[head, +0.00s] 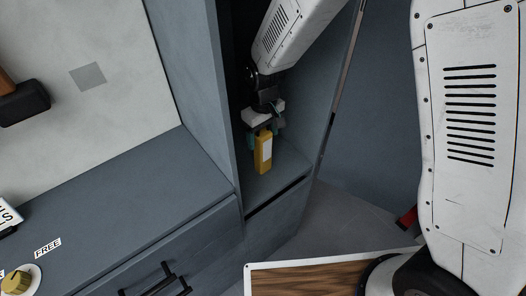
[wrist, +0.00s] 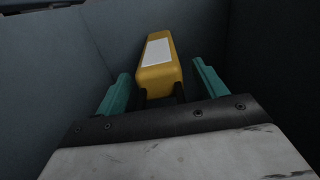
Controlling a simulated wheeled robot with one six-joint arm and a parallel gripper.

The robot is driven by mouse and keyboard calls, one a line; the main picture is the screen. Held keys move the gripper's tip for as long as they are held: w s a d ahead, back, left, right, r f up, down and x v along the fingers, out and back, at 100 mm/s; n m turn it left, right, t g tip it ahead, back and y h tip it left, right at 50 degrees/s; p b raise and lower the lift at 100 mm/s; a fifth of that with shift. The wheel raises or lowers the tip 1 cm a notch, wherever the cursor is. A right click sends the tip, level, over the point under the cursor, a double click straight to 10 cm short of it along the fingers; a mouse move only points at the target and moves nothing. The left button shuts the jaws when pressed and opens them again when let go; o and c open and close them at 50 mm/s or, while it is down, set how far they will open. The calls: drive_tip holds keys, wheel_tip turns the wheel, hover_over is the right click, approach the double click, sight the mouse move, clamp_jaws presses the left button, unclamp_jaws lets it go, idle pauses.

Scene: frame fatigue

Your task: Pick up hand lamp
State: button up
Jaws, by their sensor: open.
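The hand lamp (head: 264,152) is a yellow block with a white panel, standing inside a narrow blue-grey cabinet compartment in the head view. It also shows in the wrist view (wrist: 158,72), just beyond and between my fingers. My gripper (head: 262,138) reaches into the compartment from above. Its teal fingers show in the wrist view (wrist: 162,92), open, one on each side of the lamp's near end. I cannot tell whether either finger touches the lamp. The lamp's near end is partly hidden by the gripper.
The compartment's left wall (head: 226,100) and right wall (head: 318,110) stand close around my gripper. A grey counter (head: 130,205) with drawers and black handles (head: 155,280) lies to the left. A wood-topped surface (head: 310,279) is at the bottom.

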drive_tip(key=shift+f, duration=0.55)
drive_tip(key=c, duration=1.5)
drive_tip(key=shift+r, duration=0.15)
